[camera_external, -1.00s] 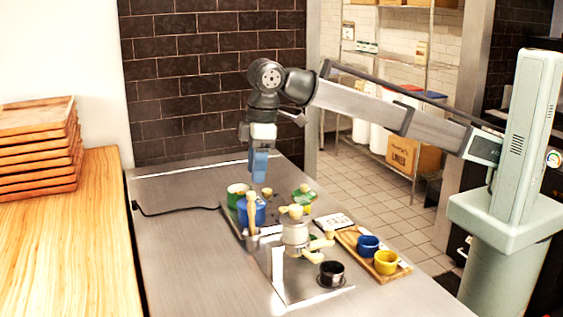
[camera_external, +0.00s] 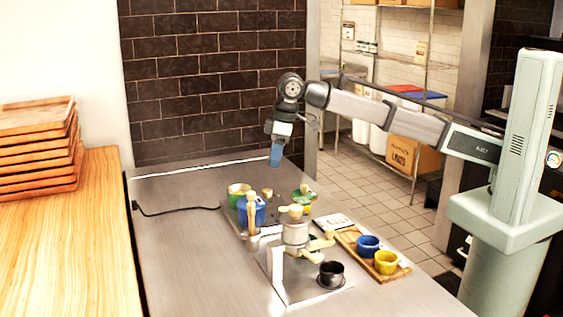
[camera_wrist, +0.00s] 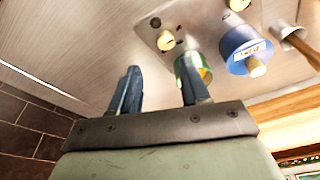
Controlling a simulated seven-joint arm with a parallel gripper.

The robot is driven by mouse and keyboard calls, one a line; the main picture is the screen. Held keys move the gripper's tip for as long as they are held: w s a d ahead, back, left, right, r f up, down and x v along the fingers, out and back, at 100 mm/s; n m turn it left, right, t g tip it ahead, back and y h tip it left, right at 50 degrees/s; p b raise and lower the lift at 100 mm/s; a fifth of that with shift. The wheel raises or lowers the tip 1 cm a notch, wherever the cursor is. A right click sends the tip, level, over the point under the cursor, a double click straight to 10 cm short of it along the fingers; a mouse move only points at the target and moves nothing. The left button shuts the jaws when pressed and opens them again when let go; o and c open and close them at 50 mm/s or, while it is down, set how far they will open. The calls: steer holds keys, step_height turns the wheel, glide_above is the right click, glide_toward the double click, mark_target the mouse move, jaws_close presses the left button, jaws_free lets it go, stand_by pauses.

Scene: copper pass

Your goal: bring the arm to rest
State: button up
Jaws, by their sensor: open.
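My gripper (camera_external: 276,156) hangs above the back of the steel counter, behind the group of canisters, with its blue fingers pointing down. In the wrist view my gripper (camera_wrist: 158,90) shows two blue fingers spread apart with nothing between them. The green canister (camera_wrist: 190,72) appears just beyond the right finger in that view; I cannot tell how far apart they are in depth. The arm reaches in from the right, raised clear of the counter.
A blue canister (camera_external: 243,213), a green canister (camera_external: 237,190) and a metal grinder-like device (camera_external: 295,232) stand mid-counter. A wooden tray (camera_external: 350,236) holds a blue cup (camera_external: 368,246) and a yellow cup (camera_external: 386,262). A black cup (camera_external: 331,274) is in front. The counter's left side is mostly clear.

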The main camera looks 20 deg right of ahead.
steer(key=w+d+f+m, duration=0.1)
steer(key=w+d+f, duration=0.2)
steer(key=w+d, duration=0.35)
steer(key=w+d+f+m+t, duration=0.1)
steer(key=w+d+f, duration=0.35)
steer(key=d, duration=0.35)
steer(key=w+d+f+m, duration=0.1)
steer(key=w+d+f, duration=0.2)
steer(key=w+d, duration=0.35)
steer(key=w+d+f+m+g+h, duration=0.15)
steer(key=w+d+f, duration=0.25)
steer(key=d+f, duration=0.8)
steer(key=w+d+f+m+h, duration=0.1)
steer(key=w+d+f+m, duration=0.2)
steer(key=d+f, duration=0.9)
steer(key=s+d+f+m+g, duration=0.15)
steer(key=s+d+f, duration=0.25)
steer(key=d+f, duration=0.6)
steer(key=s+d+f+m+g, duration=0.1)
steer(key=s+d+f+g, duration=0.1)
steer(key=s+d+f, duration=0.55)
steer(key=s+d+f+m+g, duration=0.1)
steer(key=s+d+f, duration=0.4)
steer(key=s+d, duration=0.3)
steer(key=s+d+f+m+g, duration=0.2)
steer(key=s+d+f, duration=0.3)
steer(key=s+d, duration=0.3)
steer(key=shift+s+d+g, duration=0.3)
steer(key=shift+s, duration=0.45)
